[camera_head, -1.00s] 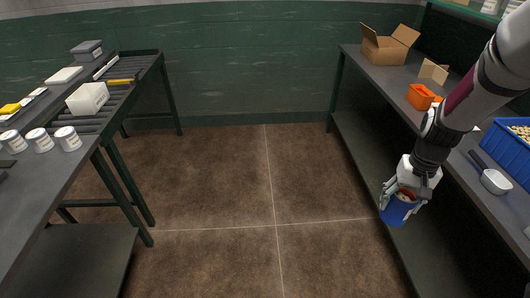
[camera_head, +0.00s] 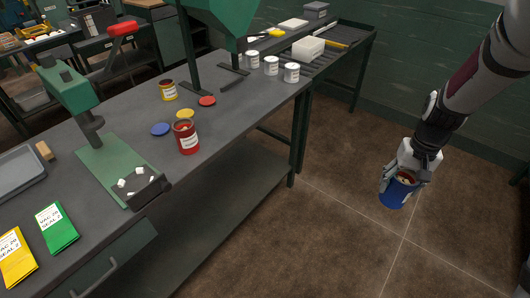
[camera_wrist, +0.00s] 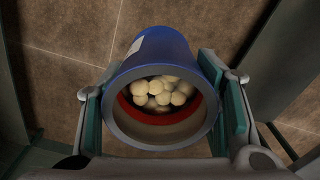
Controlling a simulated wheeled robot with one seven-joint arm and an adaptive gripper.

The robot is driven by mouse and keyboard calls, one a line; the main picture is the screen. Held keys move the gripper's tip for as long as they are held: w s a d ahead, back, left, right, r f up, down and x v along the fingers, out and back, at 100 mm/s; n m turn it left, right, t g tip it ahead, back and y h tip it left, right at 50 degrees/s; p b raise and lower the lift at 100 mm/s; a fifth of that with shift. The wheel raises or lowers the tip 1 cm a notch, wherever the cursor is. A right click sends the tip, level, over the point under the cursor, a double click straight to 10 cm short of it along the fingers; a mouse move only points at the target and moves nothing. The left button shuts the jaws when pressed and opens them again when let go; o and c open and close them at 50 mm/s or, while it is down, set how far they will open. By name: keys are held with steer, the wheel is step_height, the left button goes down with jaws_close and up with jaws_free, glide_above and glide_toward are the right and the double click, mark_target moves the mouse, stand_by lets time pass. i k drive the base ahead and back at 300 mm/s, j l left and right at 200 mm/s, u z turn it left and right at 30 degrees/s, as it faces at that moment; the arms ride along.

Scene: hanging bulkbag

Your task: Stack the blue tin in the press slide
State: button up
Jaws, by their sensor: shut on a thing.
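My gripper (camera_head: 404,178) is shut on the blue tin (camera_head: 396,196) and holds it over the open floor at the right. In the wrist view the tin (camera_wrist: 160,52) lies between the two fingers of my gripper (camera_wrist: 165,118). Its open mouth faces the camera, showing a red inner band and several pale round pieces. The green press (camera_head: 66,86) stands on the bench at the left. Below it lies a flat green plate (camera_head: 104,160) with a dark raised end and a few small white pieces; this looks like the press slide.
Green and yellow packets lie at the near left. Brown floor lies clear between bench and gripper.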

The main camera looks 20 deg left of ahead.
mark_target(138, 183)
steer(key=k+l+u, duration=0.1)
steer(key=u, duration=1.2)
